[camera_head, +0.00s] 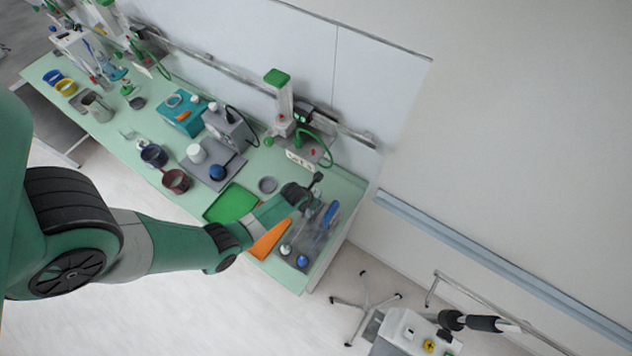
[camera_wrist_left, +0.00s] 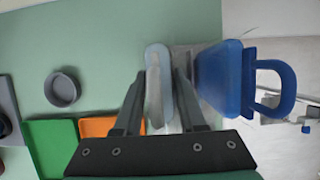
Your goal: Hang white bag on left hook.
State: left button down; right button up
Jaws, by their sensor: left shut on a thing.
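In the left wrist view, a pale, rounded, narrow thing that looks like the white bag (camera_wrist_left: 155,75) stands between the fingers of my left gripper (camera_wrist_left: 158,80). The fingers are shut on it, and its lower part is partly hidden between them. In the head view my left gripper (camera_head: 303,197) is over the right end of the green table, above the grey tray (camera_head: 322,243). I cannot make out the white bag there. I cannot make out the left hook in either view.
A blue thing with a loop handle (camera_wrist_left: 225,80) is close to the right of my left gripper. An orange mat (camera_head: 268,241), a green mat (camera_head: 232,203) and a grey round dish (camera_head: 267,185) lie to the left. A wall rail (camera_head: 345,130) with equipment runs behind the table.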

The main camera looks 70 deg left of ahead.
pick_arm(q)
jog(key=shift+f, duration=0.1)
jog(key=shift+c, duration=2.4)
grip_release()
